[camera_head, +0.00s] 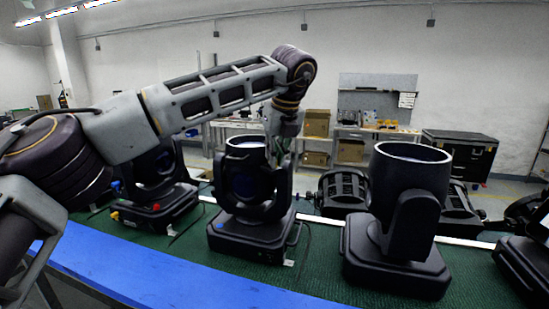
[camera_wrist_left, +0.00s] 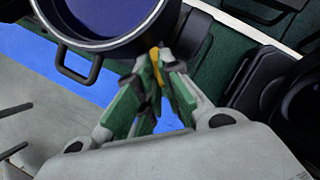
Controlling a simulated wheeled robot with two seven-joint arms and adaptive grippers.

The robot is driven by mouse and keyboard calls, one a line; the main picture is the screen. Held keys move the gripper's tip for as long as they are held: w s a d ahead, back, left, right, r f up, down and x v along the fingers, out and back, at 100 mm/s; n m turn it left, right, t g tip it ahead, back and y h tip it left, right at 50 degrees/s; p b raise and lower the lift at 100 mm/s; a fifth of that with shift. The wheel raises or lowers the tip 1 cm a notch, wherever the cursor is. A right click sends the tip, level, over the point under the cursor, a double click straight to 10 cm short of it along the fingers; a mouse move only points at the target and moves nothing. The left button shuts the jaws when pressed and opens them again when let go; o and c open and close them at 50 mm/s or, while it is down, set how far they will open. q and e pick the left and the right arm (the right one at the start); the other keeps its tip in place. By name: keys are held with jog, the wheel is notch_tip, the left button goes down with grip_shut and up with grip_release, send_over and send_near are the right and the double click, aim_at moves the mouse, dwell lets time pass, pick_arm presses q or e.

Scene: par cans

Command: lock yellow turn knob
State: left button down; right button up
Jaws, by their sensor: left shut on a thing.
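The yellow turn knob (camera_wrist_left: 156,58) shows as a small yellow piece between the fingertips of my left gripper (camera_wrist_left: 158,62) in the left wrist view. The gripper is shut on it, and the green finger pads hide most of it. The knob is beside the round head of a black par can (camera_wrist_left: 112,42), close to its rim and yoke. In the head view that par can (camera_head: 248,185) stands upright in the middle, and my left gripper (camera_head: 283,150) reaches down at its right side. The knob is not clear there. My right gripper is not in view.
Another par can (camera_head: 408,190) stands to the right, and one (camera_head: 152,185) with red and yellow parts stands to the left. All rest on a green surface (camera_head: 190,245) with a blue strip (camera_head: 150,275) in front. Black cases and a workbench are behind.

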pick_arm(q)
jog(key=shift+w+d+n+y, duration=0.1)
jog(key=shift+n+y, duration=0.4)
jog(key=shift+n, duration=0.8)
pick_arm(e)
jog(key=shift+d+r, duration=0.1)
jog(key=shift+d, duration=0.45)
pick_arm(q)
jog(key=shift+g, duration=0.3)
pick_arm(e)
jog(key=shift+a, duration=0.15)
pick_arm(q)
jog(key=c, duration=1.7)
grip_release()
jog(key=shift+o, duration=0.5)
jog(key=shift+v, duration=0.85)
jog(key=v, duration=1)
jog(key=shift+r, duration=0.15)
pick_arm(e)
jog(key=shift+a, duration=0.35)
pick_arm(q)
jog(key=shift+r, duration=0.1)
